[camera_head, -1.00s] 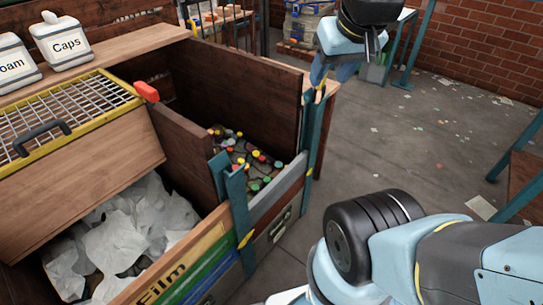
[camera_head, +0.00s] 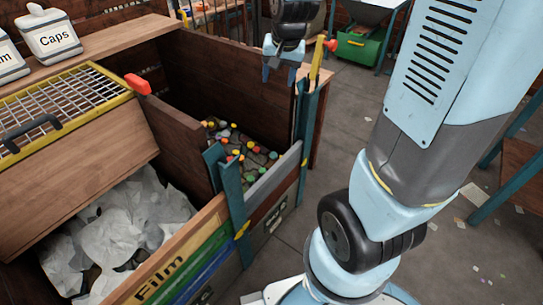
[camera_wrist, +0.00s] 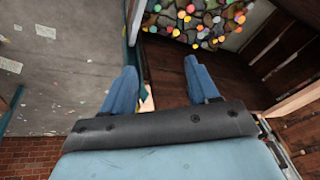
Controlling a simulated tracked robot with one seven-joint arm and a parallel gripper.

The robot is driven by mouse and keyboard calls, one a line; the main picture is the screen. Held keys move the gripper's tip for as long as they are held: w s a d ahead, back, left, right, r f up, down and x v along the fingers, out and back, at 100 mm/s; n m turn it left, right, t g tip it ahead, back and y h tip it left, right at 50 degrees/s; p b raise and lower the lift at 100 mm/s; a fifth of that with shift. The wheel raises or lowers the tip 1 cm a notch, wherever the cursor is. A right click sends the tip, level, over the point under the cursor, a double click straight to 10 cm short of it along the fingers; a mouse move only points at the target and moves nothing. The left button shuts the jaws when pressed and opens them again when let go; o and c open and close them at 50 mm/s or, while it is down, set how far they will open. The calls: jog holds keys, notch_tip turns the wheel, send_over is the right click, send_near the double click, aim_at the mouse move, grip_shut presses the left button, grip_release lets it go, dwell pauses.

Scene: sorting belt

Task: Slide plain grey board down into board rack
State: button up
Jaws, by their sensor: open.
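A plain grey board (camera_head: 274,178) stands on edge as the top strip of the caps bin's front, above a brown board. It spans the teal upright posts of the board rack, the left post (camera_head: 232,197) and the right post (camera_head: 304,125). My gripper (camera_head: 280,74) is open above the back right of the bin, beside the right post and apart from the grey board. In the wrist view its two blue fingers (camera_wrist: 161,75) are spread wide, with a teal post and a board edge visible between and below them. I cannot see it holding anything.
The bin holds bottle caps (camera_head: 240,152). Left of it are a bin of white film (camera_head: 130,220) and a yellow-framed grate (camera_head: 65,100). A yellow upright strip (camera_head: 317,65) and red knob (camera_head: 331,45) stand just right of my gripper.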

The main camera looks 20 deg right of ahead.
jog(key=w+f+m, duration=0.1)
jog(key=w+f, duration=0.4)
jog(key=f, duration=0.3)
jog(key=m+g+h, duration=0.2)
jog(key=m+g, duration=0.1)
jog(key=m, duration=0.2)
send_over(273, 177)
jog(key=w, duration=0.2)
jog(key=f, duration=3.1)
jog(key=shift+s+a, duration=0.2)
jog(key=shift+a, duration=0.15)
jog(key=shift+d+f, duration=0.1)
jog(key=shift+f, duration=1.1)
jog(key=f, duration=0.8)
jog(key=d+f, duration=0.1)
jog(key=f, duration=0.3)
jog(key=shift+w+d+f, duration=0.1)
jog(key=shift+w+f, duration=0.1)
jog(key=shift+w, duration=0.2)
grip_shut()
